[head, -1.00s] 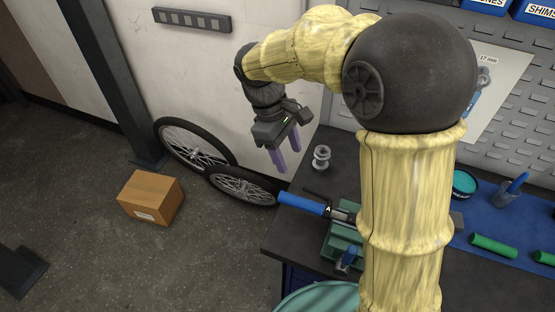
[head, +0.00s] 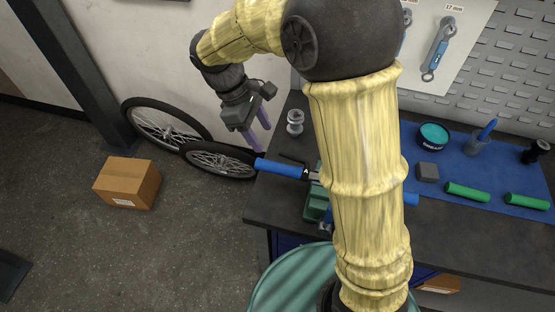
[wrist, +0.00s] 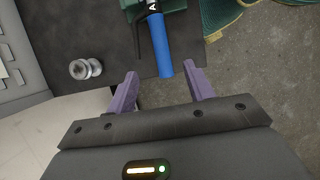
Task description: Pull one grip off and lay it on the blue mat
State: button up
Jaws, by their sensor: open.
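A blue grip (head: 282,168) sits on the left end of a handlebar held in a green clamp (head: 316,206) on the dark workbench. A second blue grip (head: 411,198) shows at the right, partly behind my arm. My gripper (head: 259,136) is open and empty, just above the outer end of the left blue grip. In the wrist view that blue grip (wrist: 160,45) points at the gap between my two purple fingers, its end near the fingertips. I cannot tell whether they touch. The blue mat (head: 470,152) lies on the bench at the right.
Two green grips (head: 467,192) (head: 527,201), a grey block (head: 428,172), a teal-topped tin (head: 432,137) and a cup (head: 477,142) are on the mat. A silver spool (head: 295,122) stands behind the handlebar. Wheels (head: 221,160) and a cardboard box (head: 128,183) are on the floor.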

aim_at(261, 161)
jog(key=x, duration=1.2)
jog(key=shift+s+f, duration=0.1)
jog(key=shift+s, duration=0.05)
grip_shut()
jog(key=shift+w+a, duration=0.1)
jog(key=shift+w, duration=0.1)
jog(key=shift+w+a+p, duration=0.2)
jog(key=shift+a+p, duration=0.1)
jog(key=shift+a, duration=0.35)
jog(key=shift+a, duration=0.1)
jog(key=shift+w+a+p, duration=0.2)
jog(key=shift+a+p, duration=0.05)
jog(key=shift+a, duration=0.25)
jog(key=shift+w+a+p, duration=0.2)
jog(key=shift+a, duration=0.3)
jog(key=shift+w+a, duration=0.15)
jog(key=shift+a, duration=0.3)
